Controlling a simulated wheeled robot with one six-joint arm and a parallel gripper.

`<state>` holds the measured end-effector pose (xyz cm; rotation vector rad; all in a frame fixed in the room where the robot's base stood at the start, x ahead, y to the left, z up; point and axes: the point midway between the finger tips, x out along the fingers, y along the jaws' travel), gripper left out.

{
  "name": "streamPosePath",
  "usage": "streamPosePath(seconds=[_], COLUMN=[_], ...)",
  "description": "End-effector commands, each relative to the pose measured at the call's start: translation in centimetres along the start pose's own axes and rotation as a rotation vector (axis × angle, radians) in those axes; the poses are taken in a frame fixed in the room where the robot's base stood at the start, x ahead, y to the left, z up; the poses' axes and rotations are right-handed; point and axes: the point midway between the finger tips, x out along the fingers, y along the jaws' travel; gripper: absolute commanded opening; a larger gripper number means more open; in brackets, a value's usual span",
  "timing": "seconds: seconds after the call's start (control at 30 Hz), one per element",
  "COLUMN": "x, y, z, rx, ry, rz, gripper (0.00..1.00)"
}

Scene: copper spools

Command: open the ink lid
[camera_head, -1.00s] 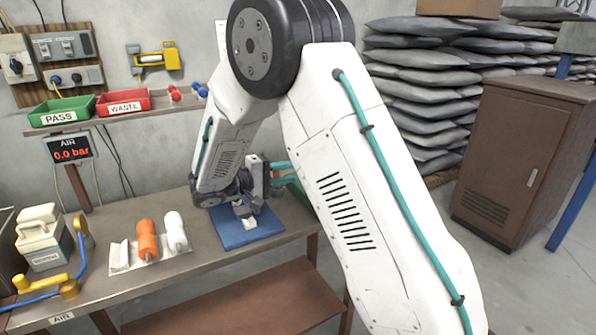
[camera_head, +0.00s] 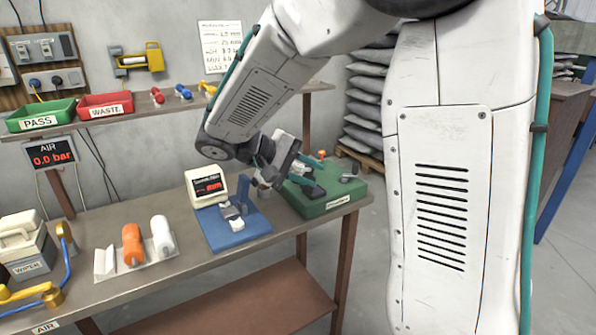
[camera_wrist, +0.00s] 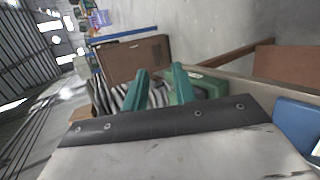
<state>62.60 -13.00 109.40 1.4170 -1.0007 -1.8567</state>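I cannot make out the ink lid for certain. A green box (camera_head: 325,208) with a small label sits at the right end of the bench. It carries a dark flat part (camera_head: 313,191), a grey rounded part (camera_head: 348,178) and an orange knob (camera_head: 322,154). My gripper (camera_head: 303,181) hangs at the left of the box's top and partly hides it; contact cannot be told. In the wrist view, the two teal fingers of my gripper (camera_wrist: 160,84) stand apart with nothing seen held between them. Green surface of the box (camera_wrist: 207,84) shows just right of the fingers.
A blue base (camera_head: 226,239) with a cream display unit (camera_head: 207,187) stands left of the green box. An orange and white roller holder (camera_head: 134,262) and a wiper box (camera_head: 30,255) are farther left. A shelf with red and green bins (camera_head: 104,106) hangs behind.

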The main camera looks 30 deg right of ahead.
Motion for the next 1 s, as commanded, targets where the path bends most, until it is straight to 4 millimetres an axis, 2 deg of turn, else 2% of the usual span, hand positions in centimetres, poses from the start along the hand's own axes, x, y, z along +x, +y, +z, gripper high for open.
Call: streamPosePath(seconds=[0.03,0.2,0.4,0.7,0.93,1.0], x=[0.1,0.2,-0.2,-1.0,-1.6,-1.9], y=[0.6,0.3,-0.9,-2.5,-4.1,-5.2], z=[2.1,8.3,12.9,16.6,18.4,18.6], rx=[0.000,-0.033,-0.058,-0.080,-0.106,-0.146], ry=[-0.004,0.006,0.055,0.131,0.187,0.198], rz=[-0.071,-0.321,-0.528,-0.710,-0.817,-0.853], gripper=[0.27,0.27,0.27,0.27,0.27,0.27])
